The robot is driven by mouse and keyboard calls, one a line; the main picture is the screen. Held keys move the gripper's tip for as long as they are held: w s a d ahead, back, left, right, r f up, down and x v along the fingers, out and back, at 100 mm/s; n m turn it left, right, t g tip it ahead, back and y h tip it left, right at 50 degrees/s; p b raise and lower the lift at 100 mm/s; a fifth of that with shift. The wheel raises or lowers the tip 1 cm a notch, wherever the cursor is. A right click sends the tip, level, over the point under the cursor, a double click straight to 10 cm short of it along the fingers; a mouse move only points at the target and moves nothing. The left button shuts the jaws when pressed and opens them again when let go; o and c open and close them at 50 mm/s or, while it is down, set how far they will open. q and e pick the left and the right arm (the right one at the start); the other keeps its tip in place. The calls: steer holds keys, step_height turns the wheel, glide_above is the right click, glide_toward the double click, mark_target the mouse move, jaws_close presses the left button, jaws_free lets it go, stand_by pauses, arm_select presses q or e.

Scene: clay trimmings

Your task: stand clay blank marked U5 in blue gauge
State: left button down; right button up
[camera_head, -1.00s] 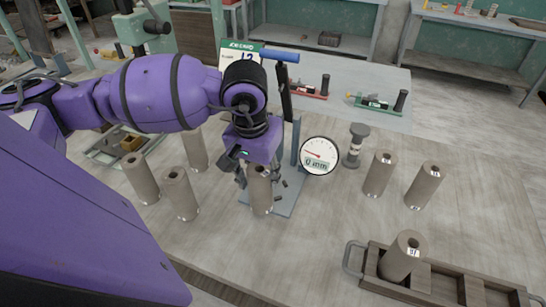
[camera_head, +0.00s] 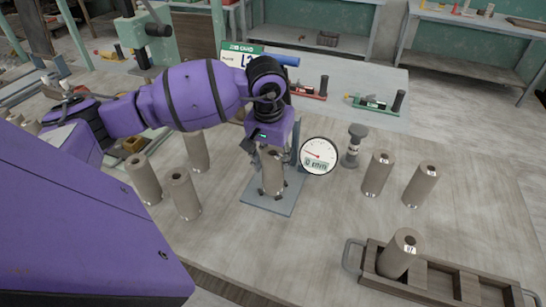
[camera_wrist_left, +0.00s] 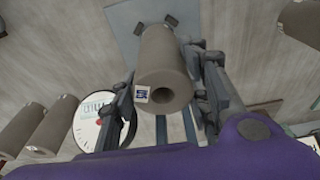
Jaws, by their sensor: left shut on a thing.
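My left gripper (camera_head: 273,170) is shut on a grey-brown hollow clay blank (camera_head: 272,177), which is upright or nearly so over the gauge's blue-grey base plate (camera_head: 287,207). I cannot tell whether its foot touches the plate. In the left wrist view the blank (camera_wrist_left: 165,60) sits between my left fingers (camera_wrist_left: 168,95), with a white label of blue characters on its top end, turned and too small to read surely. The gauge's round dial (camera_head: 319,156) is just right of the blank. Part of the gauge's column is hidden behind my wrist. My right gripper is not in view.
Several similar blanks stand to the left (camera_head: 183,195) and right (camera_head: 377,174). A wooden tray (camera_head: 430,285) at front right holds one blank (camera_head: 397,254). A small dark-topped stand (camera_head: 354,146) is right of the dial. Red (camera_head: 310,90) and green (camera_head: 375,103) devices stand behind.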

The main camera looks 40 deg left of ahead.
arm_select(q)
steer(key=shift+f, duration=0.1)
steer(key=c, duration=1)
jaws_free()
steer(key=r, duration=0.4)
steer(key=s+r, duration=0.1)
steer(key=r, duration=0.7)
steer(key=shift+s+d+b, duration=0.2)
steer(key=shift+s+b, duration=0.15)
steer(key=shift+s, duration=0.05)
